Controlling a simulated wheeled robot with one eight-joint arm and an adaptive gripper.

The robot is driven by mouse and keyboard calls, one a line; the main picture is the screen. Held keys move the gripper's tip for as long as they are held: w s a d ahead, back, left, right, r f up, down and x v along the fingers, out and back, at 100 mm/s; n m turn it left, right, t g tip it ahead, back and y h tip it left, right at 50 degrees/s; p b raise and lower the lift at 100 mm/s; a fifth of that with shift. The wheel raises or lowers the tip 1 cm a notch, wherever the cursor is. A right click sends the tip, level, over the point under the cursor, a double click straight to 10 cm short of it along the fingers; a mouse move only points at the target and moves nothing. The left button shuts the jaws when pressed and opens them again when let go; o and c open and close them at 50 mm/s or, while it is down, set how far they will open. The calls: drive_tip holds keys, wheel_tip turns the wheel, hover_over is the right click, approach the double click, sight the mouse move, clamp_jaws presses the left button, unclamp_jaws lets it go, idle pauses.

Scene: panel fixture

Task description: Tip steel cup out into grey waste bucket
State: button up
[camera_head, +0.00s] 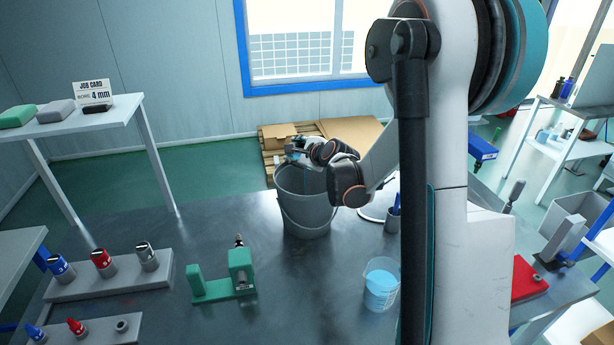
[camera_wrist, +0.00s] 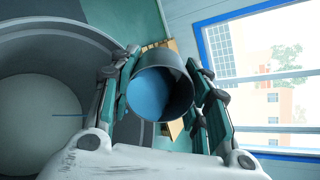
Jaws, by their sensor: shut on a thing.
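My gripper (camera_head: 302,153) is shut on the steel cup, over the grey waste bucket (camera_head: 306,213) in the head view. In the wrist view the steel cup (camera_wrist: 181,88) sits between the two fingers of my gripper (camera_wrist: 166,75), its mouth toward the camera, with blue inside. The cup looks tilted; the exact angle is hard to tell. The grey bucket (camera_wrist: 75,38) fills the left of the wrist view. A thin blue line shows against its inside; I cannot tell if it is a falling stream. The bucket stands upright on the dark bench.
A beaker of blue liquid (camera_head: 381,284) stands front right of the bucket. A green fixture (camera_head: 222,277) and a grey rack (camera_head: 110,276) with several holders are to the left. My arm hides part of the bench's right side. Bare bench lies between fixture and beaker.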

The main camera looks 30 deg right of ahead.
drive_tip(key=shift+s+r+t+b, duration=0.1)
drive_tip(key=shift+t+b, duration=0.5)
idle(0.5)
drive_tip(key=shift+s+f+t+b, duration=0.3)
drive_tip(key=shift+s+t+b, duration=0.15)
drive_tip(key=shift+b, duration=0.55)
drive_tip(key=shift+s+f+t+b, duration=0.3)
drive_tip(key=shift+s+b, duration=0.2)
drive_tip(key=shift+b, duration=0.5)
drive_tip(key=shift+r, duration=0.15)
drive_tip(key=shift+r+t, duration=0.25)
drive_tip(key=shift+r, duration=0.1)
drive_tip(key=shift+s+r+t, duration=0.15)
drive_tip(key=shift+r+t, duration=0.35)
drive_tip(key=shift+r, duration=0.45)
